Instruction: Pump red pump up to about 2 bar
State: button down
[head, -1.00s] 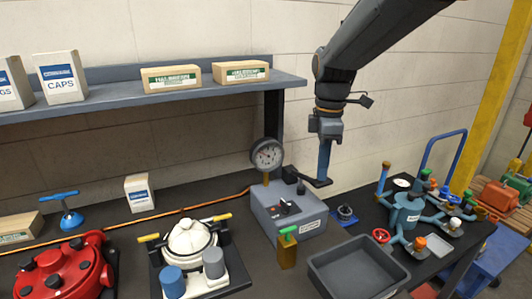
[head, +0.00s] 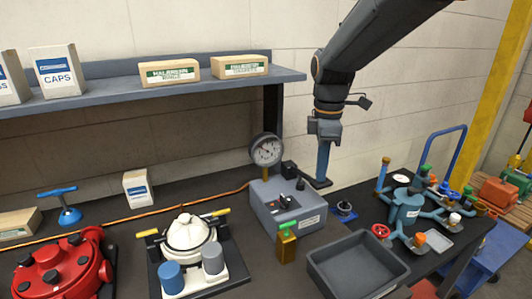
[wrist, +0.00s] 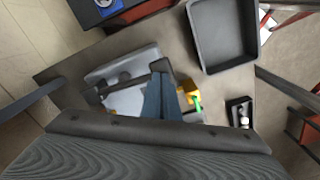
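A red round housing with black knobs (head: 62,268), which looks like the red pump, sits at the lower left, partly cut off by the frame edge. A round white-faced gauge (head: 267,150) stands on a post behind a grey box (head: 285,208) with a black switch on top. Its dial is too small to read. My gripper (head: 320,182) points down just right of the box's back edge, far from the red housing. Its blue fingers (wrist: 161,98) look closed together with nothing visible between them, over the box in the wrist view. Whether it touches the box is unclear.
A brass block with a green handle (head: 286,242) stands before the box. A dark empty tray (head: 358,268) is at front right. A blue vessel with coloured valves (head: 407,212) stands right. A white-domed unit (head: 190,240) is left of the box. A shelf (head: 120,97) overhangs the back.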

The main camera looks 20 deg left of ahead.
jog(key=shift+f, duration=0.35)
jog(key=shift+r+p, duration=0.8)
jog(key=shift+r, duration=0.4)
notch_tip(320, 180, up, 5)
jog(key=p, duration=0.3)
jog(key=shift+p, duration=0.3)
jog(key=s+d+f+m+b, duration=0.2)
jog(key=d+f+m, duration=0.35)
jog(key=d, duration=0.45)
jog(key=s+d+f+m+b, duration=0.25)
jog(key=d+f+m, duration=0.3)
jog(key=d, duration=0.45)
jog(key=s+d+f+m+t+b, duration=0.1)
jog(key=s+d+f+m+b, duration=0.2)
jog(key=s+d+f+m, duration=0.5)
jog(key=s+d+m, duration=0.3)
jog(key=d, duration=0.1)
jog(key=shift+s+d+f, duration=0.15)
jog(key=shift+s+d, duration=0.1)
